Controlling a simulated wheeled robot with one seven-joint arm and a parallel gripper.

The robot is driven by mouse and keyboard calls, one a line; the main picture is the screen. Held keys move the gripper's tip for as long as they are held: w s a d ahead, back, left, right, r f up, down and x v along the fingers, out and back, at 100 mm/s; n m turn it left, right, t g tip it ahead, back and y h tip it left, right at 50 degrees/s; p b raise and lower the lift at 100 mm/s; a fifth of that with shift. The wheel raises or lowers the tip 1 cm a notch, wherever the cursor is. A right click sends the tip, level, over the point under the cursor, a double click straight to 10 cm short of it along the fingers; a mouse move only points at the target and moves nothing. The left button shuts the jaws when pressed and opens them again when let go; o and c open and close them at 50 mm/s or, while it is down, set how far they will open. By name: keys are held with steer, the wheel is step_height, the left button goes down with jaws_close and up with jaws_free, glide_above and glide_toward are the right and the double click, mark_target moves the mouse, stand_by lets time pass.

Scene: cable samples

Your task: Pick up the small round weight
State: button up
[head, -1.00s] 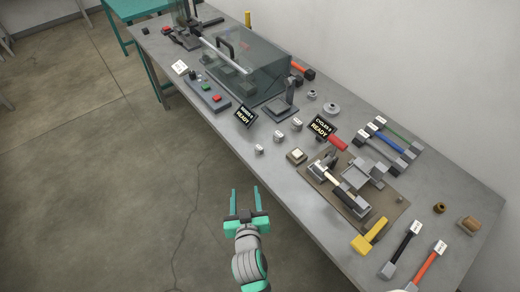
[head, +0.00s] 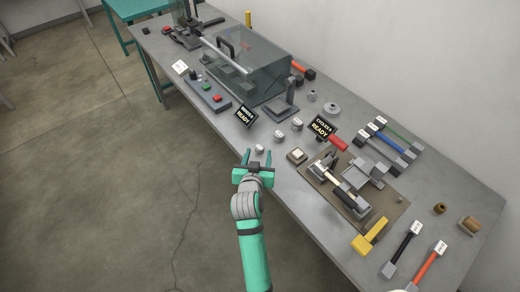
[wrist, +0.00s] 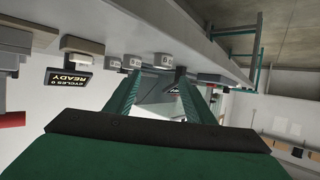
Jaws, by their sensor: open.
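Three small grey round weights with pale tops stand in a row near the table's front edge in the head view: the nearest weight (head: 259,149), a middle weight (head: 278,137) and a far weight (head: 297,124). I cannot tell which one the task means. My gripper (head: 257,155) is open and empty at the table's front edge, its fingertips close to the nearest weight. In the wrist view, a pale-faced weight (wrist: 164,61) shows ahead between and just above the fingertips (wrist: 158,76). I cannot tell whether the fingers touch it.
A grey table (head: 432,187) runs diagonally. A square block (head: 296,156) and a brown fixture board (head: 384,220) lie right of the gripper. A black READY sign (head: 245,115) and red-button box (head: 208,97) stand to its left. A clear-covered box (head: 262,66) is behind.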

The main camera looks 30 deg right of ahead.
mark_target(259, 148)
steer(key=shift+f+x, duration=0.15)
steer(key=shift+x, duration=1.15)
steer(key=shift+f+x, duration=0.15)
steer(key=shift+x, duration=1.2)
steer(key=shift+a, duration=0.15)
jaws_close()
steer(key=shift+a, duration=0.15)
